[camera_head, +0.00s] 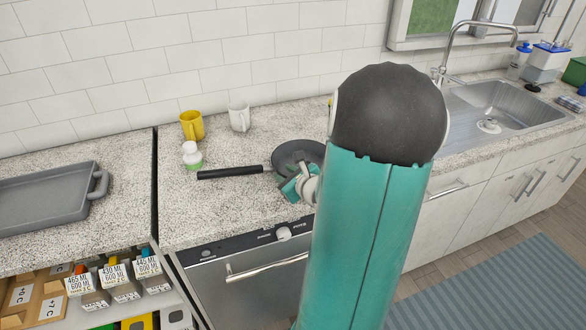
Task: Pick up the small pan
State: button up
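The small pan (295,153) lies on the speckled counter right of the centre gap, dark grey and round. Its long black handle (230,172) points left. My arm hides part of the pan's right side. My gripper (287,186), teal and grey, is at the pan's near edge, close to where the handle joins. I cannot tell whether it touches the pan. Its fingertips are too small and covered to show whether they are open or shut.
A yellow mug (192,125), a white mug (239,118) and a small white-and-green bottle (192,155) stand behind the handle. A grey tray (45,205) lies on the left counter. A sink (500,105) is at right. The counter front left of my gripper is clear.

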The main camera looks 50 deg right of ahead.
aim_at(279, 171)
jog(key=shift+x, duration=2)
grip_shut()
jog(key=shift+r, duration=0.15)
